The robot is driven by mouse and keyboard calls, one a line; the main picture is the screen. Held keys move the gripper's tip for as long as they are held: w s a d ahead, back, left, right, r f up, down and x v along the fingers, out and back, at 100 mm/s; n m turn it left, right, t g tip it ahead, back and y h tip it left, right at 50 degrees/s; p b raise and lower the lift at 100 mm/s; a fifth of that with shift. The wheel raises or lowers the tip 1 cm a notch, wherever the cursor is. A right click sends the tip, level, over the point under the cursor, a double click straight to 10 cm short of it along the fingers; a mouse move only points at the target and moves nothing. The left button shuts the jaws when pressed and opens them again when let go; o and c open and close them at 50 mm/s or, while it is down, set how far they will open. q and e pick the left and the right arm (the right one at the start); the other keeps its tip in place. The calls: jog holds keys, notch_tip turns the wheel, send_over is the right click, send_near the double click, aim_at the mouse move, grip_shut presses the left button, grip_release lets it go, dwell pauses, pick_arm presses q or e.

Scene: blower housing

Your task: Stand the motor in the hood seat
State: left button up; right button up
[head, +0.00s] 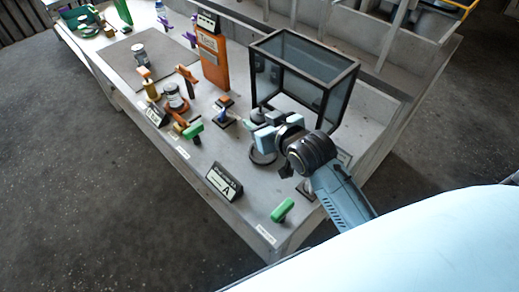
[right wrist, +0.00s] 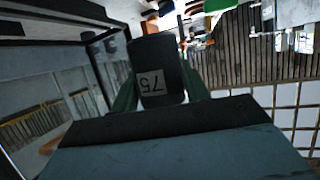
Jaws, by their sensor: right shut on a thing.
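My right gripper (head: 258,128) is shut on the motor, a dark cylinder (right wrist: 160,72) with a pale label reading 75, upside down in the right wrist view. In the head view the gripper mostly hides the motor, beside the open front of a glass hood (head: 342,92) with a dark frame. A dark round ring (head: 262,158) lies on the table just below the gripper in the picture; I cannot tell whether it is the hood seat. The motor appears held above the table. My left gripper is not in view.
An orange panel (head: 213,62) stands left of the hood. Left of the gripper are a green-handled tool (head: 194,128), a jar-like cylinder (head: 174,96) and small stands. A sign marked A (head: 223,183) and a green handle (head: 283,210) are near the front edge.

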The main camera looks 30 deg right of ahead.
jog(key=f, duration=0.1)
jog(key=w+d+f, duration=0.1)
jog(key=f+b, duration=0.1)
jog(key=shift+w+d, duration=0.25)
jog(key=shift+d, duration=0.1)
notch_tip(320, 180, down, 7)
jog(key=shift+f+b, duration=0.15)
jog(key=shift+b, duration=0.85)
jog(key=shift+f, duration=0.3)
jog(key=o, duration=1.2)
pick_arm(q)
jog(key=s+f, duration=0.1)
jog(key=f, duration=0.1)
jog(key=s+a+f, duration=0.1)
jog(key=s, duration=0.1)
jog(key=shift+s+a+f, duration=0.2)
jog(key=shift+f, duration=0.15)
